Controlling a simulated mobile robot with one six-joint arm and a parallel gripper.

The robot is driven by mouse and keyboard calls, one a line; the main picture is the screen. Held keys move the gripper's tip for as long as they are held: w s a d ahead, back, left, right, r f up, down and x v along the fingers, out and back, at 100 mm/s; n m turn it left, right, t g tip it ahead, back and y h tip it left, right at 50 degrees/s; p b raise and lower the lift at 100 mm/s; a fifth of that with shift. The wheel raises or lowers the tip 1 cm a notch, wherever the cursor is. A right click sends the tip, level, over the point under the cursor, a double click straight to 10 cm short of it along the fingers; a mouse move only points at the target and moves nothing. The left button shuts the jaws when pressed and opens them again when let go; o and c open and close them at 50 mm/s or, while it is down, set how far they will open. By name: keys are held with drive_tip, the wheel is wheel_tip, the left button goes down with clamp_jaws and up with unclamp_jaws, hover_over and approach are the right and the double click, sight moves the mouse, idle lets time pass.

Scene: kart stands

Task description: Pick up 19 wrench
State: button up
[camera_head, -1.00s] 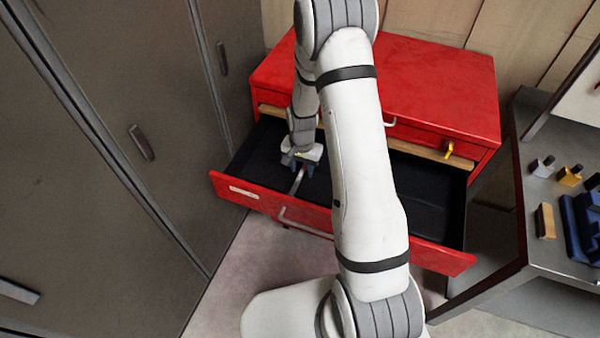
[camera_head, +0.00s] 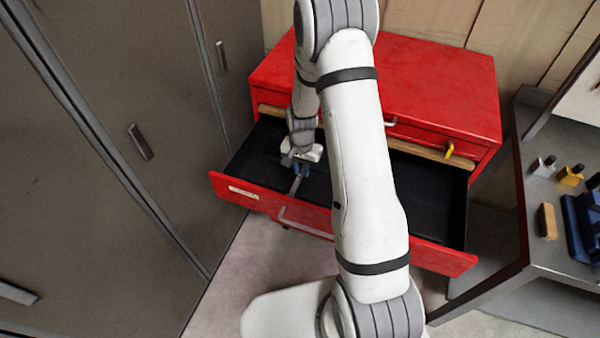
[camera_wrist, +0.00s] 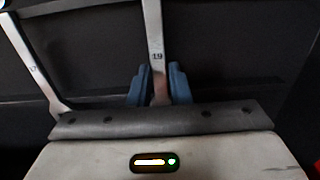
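The 19 wrench (camera_wrist: 156,35) is a grey metal bar with "19" marked on its shank. It runs upright through the middle of the wrist view, and its lower end passes between my blue fingers. My gripper (camera_wrist: 159,86) has a finger against each side of the shank and looks shut on it. In the head view my gripper (camera_head: 300,172) is down inside the open red drawer (camera_head: 272,208), at its left part. The wrench (camera_head: 294,186) shows there only as a short grey strip towards the drawer front. Its far end is hidden.
A second wrench (camera_wrist: 33,66) lies left of the held one in the wrist view. The red cabinet (camera_head: 440,85) stands behind the drawer, with a yellow item (camera_head: 449,149) on its front. Grey lockers (camera_head: 110,150) stand close left. A workbench (camera_head: 545,195) stands right.

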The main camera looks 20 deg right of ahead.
clamp_jaws()
drive_tip(key=shift+r, duration=0.15)
